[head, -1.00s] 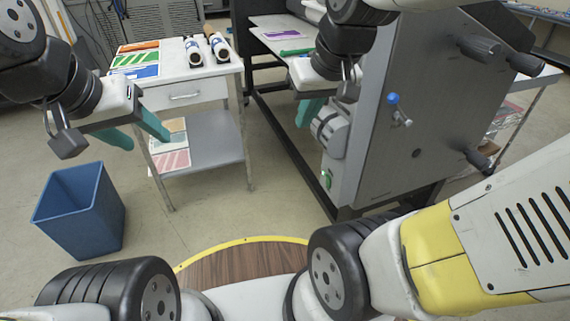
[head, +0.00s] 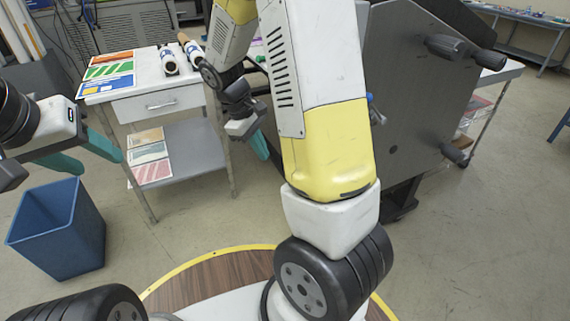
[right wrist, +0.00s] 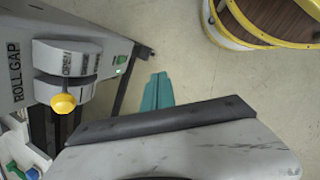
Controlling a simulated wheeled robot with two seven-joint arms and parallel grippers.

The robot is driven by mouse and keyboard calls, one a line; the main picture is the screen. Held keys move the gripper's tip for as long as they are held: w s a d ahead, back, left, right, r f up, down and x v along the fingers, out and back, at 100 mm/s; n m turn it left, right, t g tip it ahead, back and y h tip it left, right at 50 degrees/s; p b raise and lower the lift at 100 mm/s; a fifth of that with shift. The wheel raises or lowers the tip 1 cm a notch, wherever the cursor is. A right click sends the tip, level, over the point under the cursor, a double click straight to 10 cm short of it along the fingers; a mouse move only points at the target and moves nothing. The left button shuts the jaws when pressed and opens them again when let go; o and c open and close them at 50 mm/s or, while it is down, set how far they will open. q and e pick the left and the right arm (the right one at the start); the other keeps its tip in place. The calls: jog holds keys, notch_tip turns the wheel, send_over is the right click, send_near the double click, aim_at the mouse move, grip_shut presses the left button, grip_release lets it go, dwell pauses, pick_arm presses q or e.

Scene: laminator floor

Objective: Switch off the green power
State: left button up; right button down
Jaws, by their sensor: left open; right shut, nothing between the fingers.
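The green power switch (right wrist: 121,62) shows in the right wrist view as a small lit green switch on the grey end panel of the laminator (head: 425,95). In the head view my right arm hides it. My right gripper (right wrist: 157,92) has its teal fingers together and empty, to the right of and below the switch in the right wrist view, apart from it. In the head view the right gripper (head: 262,146) hangs beside the white table. My left gripper (head: 100,164) is open and empty above the blue bin, far from the laminator.
In the right wrist view a roll gap dial with a yellow knob (right wrist: 63,103) sits left of the switch. The white table (head: 165,98) holds rolls and coloured sheets. A blue bin (head: 60,230) stands on the floor at left. Dark handles (head: 464,47) stick out from the laminator.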

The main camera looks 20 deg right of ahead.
jog(key=w+d+f+n+h, duration=0.1)
jog(key=w+f+n+h, duration=0.1)
jog(key=f, duration=0.5)
jog(key=w+d+f+n+t+h, duration=0.1)
jog(key=w+d+f+n+h, duration=0.1)
jog(key=f, duration=0.5)
jog(key=w+d+f+n+h, duration=0.1)
jog(key=w+f+n+h, duration=0.3)
jog(key=f+n, duration=0.3)
jog(key=shift+d+f+t+h, duration=0.15)
jog(key=shift+f+t+h, duration=0.25)
jog(key=shift+h, duration=0.3)
jog(key=shift+d, duration=0.15)
jog(key=s+d+r+x, duration=0.1)
jog(key=r+x, duration=0.1)
jog(key=x, duration=1.1)
jog(key=shift+w, duration=0.4)
jog(key=shift+f, duration=0.1)
